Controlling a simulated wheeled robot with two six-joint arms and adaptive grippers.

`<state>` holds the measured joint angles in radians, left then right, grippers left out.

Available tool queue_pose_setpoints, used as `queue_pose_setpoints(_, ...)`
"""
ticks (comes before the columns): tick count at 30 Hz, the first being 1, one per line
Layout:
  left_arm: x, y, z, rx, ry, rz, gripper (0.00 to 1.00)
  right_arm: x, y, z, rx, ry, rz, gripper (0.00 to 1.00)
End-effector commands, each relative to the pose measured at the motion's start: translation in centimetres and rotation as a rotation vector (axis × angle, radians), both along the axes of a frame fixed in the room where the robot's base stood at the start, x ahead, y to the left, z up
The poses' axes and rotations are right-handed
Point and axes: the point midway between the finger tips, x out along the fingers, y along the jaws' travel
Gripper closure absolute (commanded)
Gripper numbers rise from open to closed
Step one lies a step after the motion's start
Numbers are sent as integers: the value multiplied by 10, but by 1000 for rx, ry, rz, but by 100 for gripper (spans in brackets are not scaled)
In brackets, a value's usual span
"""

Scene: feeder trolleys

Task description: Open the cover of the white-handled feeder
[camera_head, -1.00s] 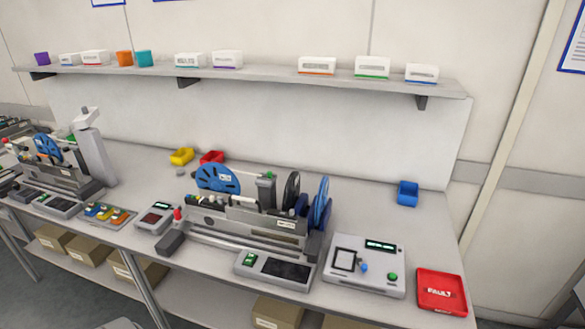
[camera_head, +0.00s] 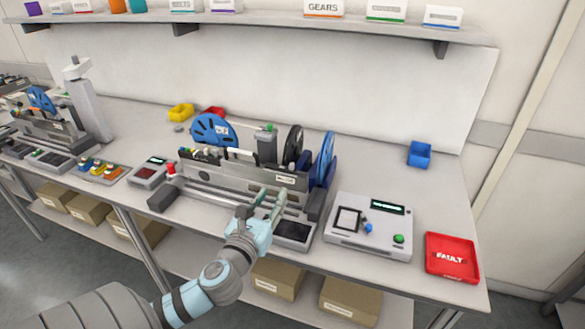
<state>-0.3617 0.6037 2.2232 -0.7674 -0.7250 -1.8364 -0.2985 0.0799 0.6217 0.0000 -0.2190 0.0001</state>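The feeder trolley (camera_head: 235,190) stands on the bench in the middle, a grey bank with blue reels (camera_head: 213,131) and a dark reel (camera_head: 293,145). Small handles or knobs sit along its left top edge; one looks pale (camera_head: 212,153), but they are too small to tell which feeder has the white handle or how its cover stands. My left gripper (camera_head: 269,199) is in front of the trolley's right part, above the control panel. Its two fingers are apart with nothing between them, and it hides part of the trolley front and panel. My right gripper is not in view.
A grey device with a green button (camera_head: 368,228) and a red FAULT tray (camera_head: 452,257) stand to the right. A blue bin (camera_head: 419,154) is behind them. A second feeder station (camera_head: 50,135) is at the far left. A shelf (camera_head: 270,19) runs above.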

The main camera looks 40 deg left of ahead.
Motion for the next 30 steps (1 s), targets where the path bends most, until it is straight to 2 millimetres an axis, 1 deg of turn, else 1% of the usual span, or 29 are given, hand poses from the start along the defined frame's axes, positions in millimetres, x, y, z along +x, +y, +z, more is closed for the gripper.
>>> queue_pose_setpoints(2,7,1,5,42,-3,-8,68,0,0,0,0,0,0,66)
queue_pose_setpoints(5,24,7,6,41,-3,-6,68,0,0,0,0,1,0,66)
queue_pose_setpoints(12,89,29,5,35,-3,-6,68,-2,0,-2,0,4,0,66)
queue_pose_setpoints(15,109,36,4,34,-2,-6,68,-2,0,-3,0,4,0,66)
queue_pose_setpoints(18,123,41,3,34,0,-6,68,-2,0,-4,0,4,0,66)
queue_pose_setpoints(21,132,44,4,35,0,-7,68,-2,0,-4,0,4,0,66)
queue_pose_setpoints(24,136,45,3,34,0,-8,68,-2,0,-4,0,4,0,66)
queue_pose_setpoints(30,137,46,3,33,1,-8,68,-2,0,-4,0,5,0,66)
